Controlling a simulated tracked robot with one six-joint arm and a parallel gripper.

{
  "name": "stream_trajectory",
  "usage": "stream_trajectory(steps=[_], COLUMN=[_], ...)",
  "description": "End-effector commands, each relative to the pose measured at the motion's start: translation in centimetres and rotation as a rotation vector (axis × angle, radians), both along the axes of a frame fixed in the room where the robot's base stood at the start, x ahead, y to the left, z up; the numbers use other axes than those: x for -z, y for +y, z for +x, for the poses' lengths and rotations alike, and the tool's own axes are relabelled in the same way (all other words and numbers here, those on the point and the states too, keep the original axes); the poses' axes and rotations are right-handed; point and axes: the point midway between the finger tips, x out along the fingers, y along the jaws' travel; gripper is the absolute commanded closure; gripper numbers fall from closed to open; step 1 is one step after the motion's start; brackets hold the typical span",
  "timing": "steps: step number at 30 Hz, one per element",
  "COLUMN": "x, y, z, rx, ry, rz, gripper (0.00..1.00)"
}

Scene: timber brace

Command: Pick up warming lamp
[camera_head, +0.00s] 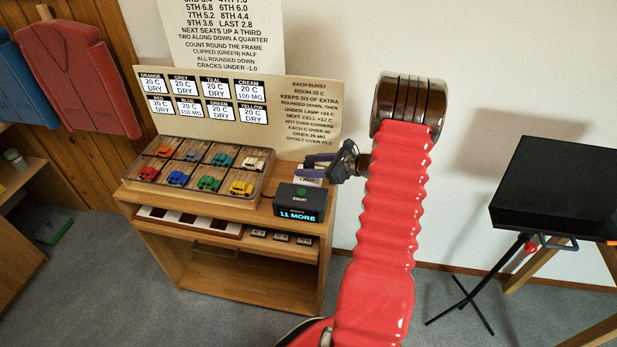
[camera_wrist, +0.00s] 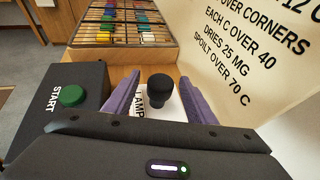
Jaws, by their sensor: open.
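The warming lamp (camera_wrist: 159,90) shows in the wrist view as a black round-headed knob on a narrower neck, at a white label (camera_wrist: 140,103) whose visible letters read "LAMP". My gripper (camera_wrist: 159,80) is open, with one purple finger on each side of the lamp. I cannot tell whether either finger touches it. In the head view my gripper (camera_head: 308,161) is over the right end of the wooden bench, just above the label; the lamp itself is not clear there.
A black box with a green START button (camera_wrist: 71,95) stands close left of the fingers. A wooden tray (camera_head: 206,165) of several coloured toy cars lies beyond. An upright printed board (camera_wrist: 262,55) rises close on the right. A black box on a stand (camera_head: 553,185) is far right.

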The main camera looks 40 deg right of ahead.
Motion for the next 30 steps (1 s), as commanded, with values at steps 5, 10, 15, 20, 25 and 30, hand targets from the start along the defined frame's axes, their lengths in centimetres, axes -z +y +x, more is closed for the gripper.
stream_trajectory(steps=[5,10,15,20,25,30], x=[-0.01,-0.02,-0.02,-0.02,-0.01,0.0], y=[0.0,-0.01,-0.01,-0.01,-0.01,-0.01], z=[0.0,-0.01,-0.01,-0.01,-0.03,-0.03], rx=[0.0,0.0,0.0,0.0,0.0,0.0], ry=[0.0,0.0,0.0,0.0,0.0,0.0], rz=[0.0,0.0,0.0,0.0,0.0,0.0], gripper=[0.49,0.56,0.68,0.79,0.91,1.0])
